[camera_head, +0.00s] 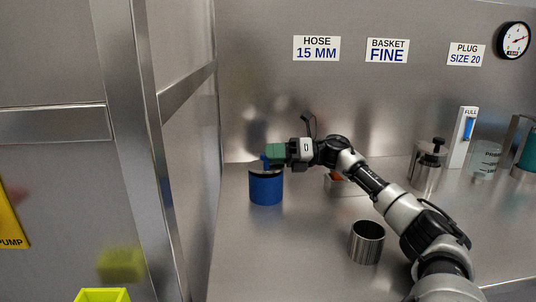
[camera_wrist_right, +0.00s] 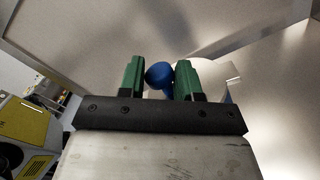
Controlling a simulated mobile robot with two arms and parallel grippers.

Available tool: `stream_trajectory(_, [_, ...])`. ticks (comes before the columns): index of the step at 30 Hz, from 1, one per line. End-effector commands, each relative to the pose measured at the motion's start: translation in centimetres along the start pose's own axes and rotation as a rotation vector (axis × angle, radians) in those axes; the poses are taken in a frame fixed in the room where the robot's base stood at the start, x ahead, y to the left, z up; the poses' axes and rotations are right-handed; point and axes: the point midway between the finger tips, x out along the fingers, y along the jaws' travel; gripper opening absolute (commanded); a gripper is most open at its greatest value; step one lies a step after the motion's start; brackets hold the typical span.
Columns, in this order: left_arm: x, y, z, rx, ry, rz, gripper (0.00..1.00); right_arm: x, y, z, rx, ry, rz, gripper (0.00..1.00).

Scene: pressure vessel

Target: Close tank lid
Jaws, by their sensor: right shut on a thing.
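A blue tank (camera_head: 266,189) stands upright on the metal counter, left of centre in the head view. Its top rim is partly behind my right gripper (camera_head: 268,158). The green fingers of the right gripper (camera_wrist_right: 159,78) are shut on a round blue knob (camera_wrist_right: 158,75), which also shows as a small blue patch in the head view (camera_head: 265,161). The knob is right above the tank's top. I cannot tell whether the lid sits fully down on the rim. My left gripper is not in view.
An open ribbed metal cup (camera_head: 367,242) stands on the counter (camera_head: 300,250) in front. A metal canister with a black knob (camera_head: 427,168) and a white FULL gauge (camera_head: 462,137) stand at the right. A small orange item (camera_head: 336,177) lies behind my arm. A metal wall closes off the left.

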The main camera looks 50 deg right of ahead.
Motion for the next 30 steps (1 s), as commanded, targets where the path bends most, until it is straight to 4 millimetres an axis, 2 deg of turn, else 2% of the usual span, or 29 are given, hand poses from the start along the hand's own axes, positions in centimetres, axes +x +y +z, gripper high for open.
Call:
stream_trajectory(1, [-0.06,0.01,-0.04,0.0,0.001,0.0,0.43,0.17,-0.3,-0.64,0.015,0.013,0.007,0.0])
stream_trajectory(17, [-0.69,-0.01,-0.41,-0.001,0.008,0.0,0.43,0.05,-0.47,-0.72,0.014,0.017,0.008,0.0])
stream_trajectory(18, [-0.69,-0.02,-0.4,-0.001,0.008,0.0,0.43,0.05,-0.47,-0.72,0.014,0.017,0.008,0.35])
stream_trajectory(22, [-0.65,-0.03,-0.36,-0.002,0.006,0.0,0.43,0.03,-0.49,-0.68,0.012,0.016,0.006,0.55])
stream_trajectory(23, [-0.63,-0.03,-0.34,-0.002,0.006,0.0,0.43,0.02,-0.51,-0.67,0.012,0.015,0.005,0.57])
stream_trajectory(30, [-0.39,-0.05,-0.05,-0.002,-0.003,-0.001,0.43,-0.04,-0.59,-0.62,0.01,0.013,0.002,0.57])
